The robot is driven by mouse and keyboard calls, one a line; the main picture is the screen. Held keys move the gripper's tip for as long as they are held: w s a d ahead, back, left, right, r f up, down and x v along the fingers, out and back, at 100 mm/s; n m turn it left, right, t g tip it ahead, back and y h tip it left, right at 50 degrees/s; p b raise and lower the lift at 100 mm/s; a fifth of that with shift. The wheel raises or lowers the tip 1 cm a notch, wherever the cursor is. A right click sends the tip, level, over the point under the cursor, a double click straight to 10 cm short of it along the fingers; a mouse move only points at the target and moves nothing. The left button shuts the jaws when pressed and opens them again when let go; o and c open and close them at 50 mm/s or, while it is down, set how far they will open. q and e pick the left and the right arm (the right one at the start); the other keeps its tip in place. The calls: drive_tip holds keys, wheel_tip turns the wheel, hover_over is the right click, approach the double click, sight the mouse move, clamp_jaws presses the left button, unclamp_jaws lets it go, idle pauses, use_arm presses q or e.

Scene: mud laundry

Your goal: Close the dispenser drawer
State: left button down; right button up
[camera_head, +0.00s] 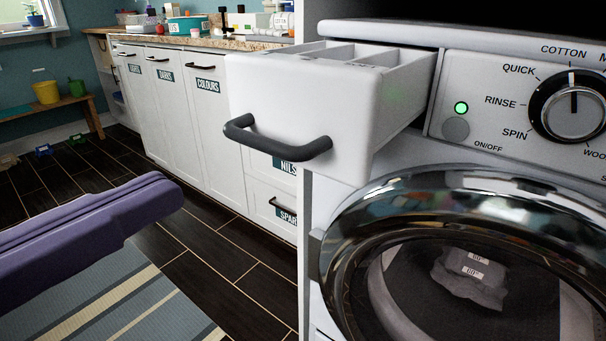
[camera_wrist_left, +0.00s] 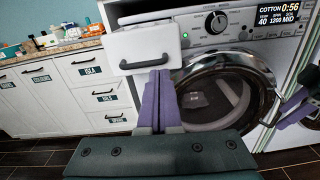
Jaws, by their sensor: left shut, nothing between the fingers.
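The white dispenser drawer (camera_head: 290,105) sticks out from the top left of the washing machine, and its open compartments show from above. Its front carries a dark bar handle (camera_head: 275,140). The drawer front (camera_wrist_left: 150,42) also shows in the left wrist view. My left gripper (camera_head: 172,192) has purple fingers, shut and empty. In the head view it is left of and below the handle, apart from it. In the left wrist view the fingertips (camera_wrist_left: 159,74) point at the lower right of the drawer front. Purple fingers at the right edge there look like my right gripper (camera_wrist_left: 298,112).
The washer's round glass door (camera_head: 460,260) is shut below the drawer, with a dial (camera_head: 574,105) to the right. White labelled cabinets (camera_head: 170,110) stand behind on the left. A striped rug (camera_head: 110,295) lies on the dark tiled floor. The space before the drawer front is clear.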

use_arm(q)
drive_tip(key=p, duration=0.4)
approach(315, 120)
drive_tip(key=shift+n, duration=0.4)
drive_tip(key=x, duration=0.5)
drive_tip(key=shift+w+d+r, duration=0.1)
drive_tip(key=shift+x, duration=0.8)
use_arm(e)
drive_tip(key=shift+r, duration=1.85)
